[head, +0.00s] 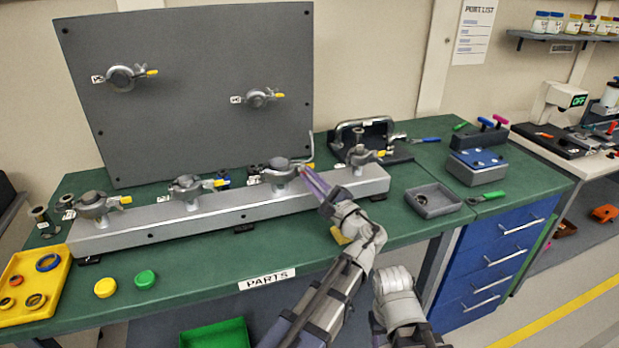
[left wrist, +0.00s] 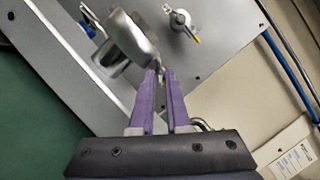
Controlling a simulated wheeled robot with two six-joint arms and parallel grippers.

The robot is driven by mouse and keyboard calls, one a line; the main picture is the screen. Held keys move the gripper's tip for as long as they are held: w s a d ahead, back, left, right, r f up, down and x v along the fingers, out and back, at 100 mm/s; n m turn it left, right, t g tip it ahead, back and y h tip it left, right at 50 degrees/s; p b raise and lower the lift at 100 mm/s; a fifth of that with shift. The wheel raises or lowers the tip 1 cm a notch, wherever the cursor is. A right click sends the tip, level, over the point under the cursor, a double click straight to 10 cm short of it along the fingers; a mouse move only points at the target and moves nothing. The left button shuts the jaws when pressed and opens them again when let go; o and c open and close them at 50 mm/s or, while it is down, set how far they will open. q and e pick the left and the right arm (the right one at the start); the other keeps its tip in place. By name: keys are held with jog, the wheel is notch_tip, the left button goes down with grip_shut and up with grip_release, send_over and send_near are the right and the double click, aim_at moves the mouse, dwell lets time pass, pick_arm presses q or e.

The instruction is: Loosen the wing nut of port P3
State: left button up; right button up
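Several clamped ports stand on the grey bar (head: 230,209). The third from the left, which I take for P3, has a round clamp (head: 278,172) with a yellow-tipped wing nut (head: 297,155) on its right; its label is too small to read. My left gripper (head: 305,173), with purple fingers, reaches this clamp from the lower right. In the left wrist view the clamp (left wrist: 127,42) lies just beyond the fingertips (left wrist: 161,72). My right gripper does not show.
Neighbouring port clamps (head: 187,188) and (head: 361,156) stand close on both sides. A grey panel (head: 200,85) with two ports rises behind. A grey tray (head: 433,201) is right; a yellow tray (head: 55,270) and coloured caps (head: 145,280) are left. The green bench front is mostly clear.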

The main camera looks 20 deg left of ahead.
pick_arm(q)
grip_shut()
dwell(0.9)
jog(key=n+g+h+p, duration=0.1)
jog(key=n+h+p, duration=0.1)
jog(key=n+p, duration=0.2)
jog(key=r+n+g+h+p, duration=0.1)
jog(key=n+h+p, duration=0.1)
jog(key=n+p, duration=0.3)
jog(key=r+n+g+h+p, duration=0.1)
jog(key=n+p, duration=0.4)
jog(key=n, duration=0.2)
jog(key=shift+s+a+n+h, duration=0.15)
jog(key=shift+s+n+h, duration=0.1)
jog(key=shift+n+h, duration=0.15)
jog(key=shift+a+n+t+h+p, duration=0.15)
jog(key=shift+n+t+h+p, duration=0.2)
jog(key=shift+n+h, duration=0.35)
jog(key=shift+a+n+t+h+p, duration=0.1)
jog(key=shift+n+t+h+p, duration=0.25)
jog(key=shift+n, duration=0.75)
jog(key=shift+r, duration=0.1)
